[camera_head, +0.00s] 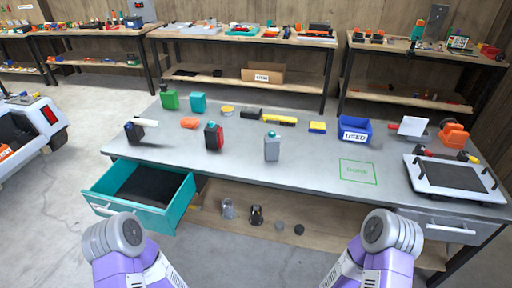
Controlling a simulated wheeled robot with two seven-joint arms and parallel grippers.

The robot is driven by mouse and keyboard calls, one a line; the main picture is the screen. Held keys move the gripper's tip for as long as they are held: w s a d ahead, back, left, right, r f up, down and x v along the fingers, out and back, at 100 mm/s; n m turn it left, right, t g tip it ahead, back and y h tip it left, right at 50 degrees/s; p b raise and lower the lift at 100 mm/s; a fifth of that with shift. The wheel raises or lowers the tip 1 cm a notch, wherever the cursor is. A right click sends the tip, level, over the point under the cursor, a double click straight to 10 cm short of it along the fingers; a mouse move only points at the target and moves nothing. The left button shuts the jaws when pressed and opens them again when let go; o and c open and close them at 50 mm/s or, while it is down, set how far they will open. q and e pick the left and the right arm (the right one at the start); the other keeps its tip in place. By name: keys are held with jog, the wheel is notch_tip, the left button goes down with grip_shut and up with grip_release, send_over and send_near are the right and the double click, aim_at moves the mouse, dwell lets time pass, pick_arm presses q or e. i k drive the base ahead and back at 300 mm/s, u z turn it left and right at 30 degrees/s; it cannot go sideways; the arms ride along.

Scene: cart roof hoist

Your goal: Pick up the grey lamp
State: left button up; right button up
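The grey lamp appears to be the upright grey block with a teal top (271,148), standing near the middle of the grey workbench (310,176). A similar red and black lamp (213,137) stands to its left. My two purple and grey arms show at the bottom left and bottom right. No gripper fingers show, and nothing of mine touches the lamp.
A teal drawer (140,222) stands open at the front left. A blue bin (356,131) labelled USED, a green marked square (358,172) and a black-topped tray (450,177) are to the right. The bench around the grey lamp is clear.

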aim_at(271, 146)
jog(key=u, duration=0.55)
jog(key=i, duration=0.75)
jog(key=u, duration=0.3)
